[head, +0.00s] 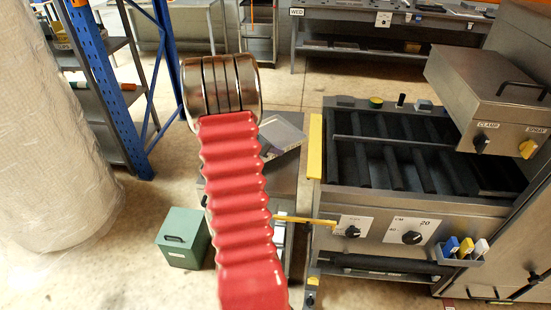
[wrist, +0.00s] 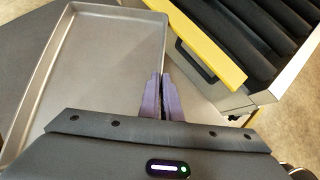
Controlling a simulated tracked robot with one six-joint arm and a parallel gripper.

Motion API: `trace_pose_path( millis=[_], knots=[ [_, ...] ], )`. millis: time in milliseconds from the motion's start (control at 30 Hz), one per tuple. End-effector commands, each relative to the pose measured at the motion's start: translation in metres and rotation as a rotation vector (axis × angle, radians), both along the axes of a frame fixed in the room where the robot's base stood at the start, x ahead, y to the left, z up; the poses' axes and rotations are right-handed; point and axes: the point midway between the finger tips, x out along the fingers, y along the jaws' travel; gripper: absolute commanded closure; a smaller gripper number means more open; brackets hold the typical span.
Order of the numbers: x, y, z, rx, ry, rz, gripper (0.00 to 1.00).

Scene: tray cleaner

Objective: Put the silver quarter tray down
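The silver quarter tray (wrist: 100,62) is a shallow, empty metal pan with a raised rim, filling the left of the wrist view. In the head view a part of it (head: 284,134) shows just right of my red arm, which hides the rest. My gripper (wrist: 163,80) has its two purple fingers close together at the tray's right rim, and the rim runs between them. The tray is over a grey surface; I cannot tell whether it touches it.
The tray cleaner (head: 420,160) with dark rollers and a yellow edge bar (head: 315,147) stands close on the right. A green box (head: 184,238) is on the floor at left. A blue rack post (head: 110,85) and a wrapped roll (head: 50,130) stand farther left.

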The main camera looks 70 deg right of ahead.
Motion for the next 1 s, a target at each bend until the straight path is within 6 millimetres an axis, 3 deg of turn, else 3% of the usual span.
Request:
trace_pose_path(
  millis=[167,433,833,1000],
  knots=[
    [0.000,0.000,-0.004,0.000,-0.001,-0.001,1.00],
    [0.000,0.000,-0.035,0.001,0.001,0.000,1.00],
    [0.000,0.000,-0.038,-0.001,-0.001,-0.001,1.00],
    [0.000,0.000,-0.039,0.000,-0.001,-0.001,0.86]
  ],
)
